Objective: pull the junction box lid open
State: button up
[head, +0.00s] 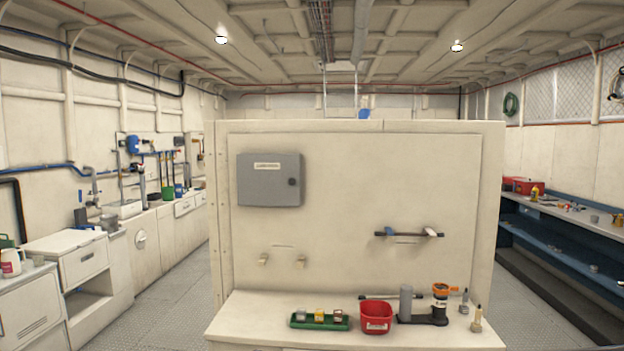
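A grey junction box (270,192) is mounted on the upper left of the cream panel in the head view. Its lid (262,190) is shut flat against the box. The lid has a pale label near its top and a small dark round knob or latch (292,182) near its right edge. The left side of the lid shows no clear detail of a hinge at this size. My gripper and arm are not in view, so nothing of mine is seen near the box.
Below the panel is a ledge (250,318) with a green tray (320,321), a red bin (376,316) and a dark stand (424,318). Two pegs and a bar (408,234) stick out of the panel. Floor aisles run left and right of it. The space before the box looks clear.

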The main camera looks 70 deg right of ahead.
aim_at(263, 179)
jog(key=z, duration=1.8)
jog(key=l, duration=0.3)
jog(key=i+z, duration=0.05)
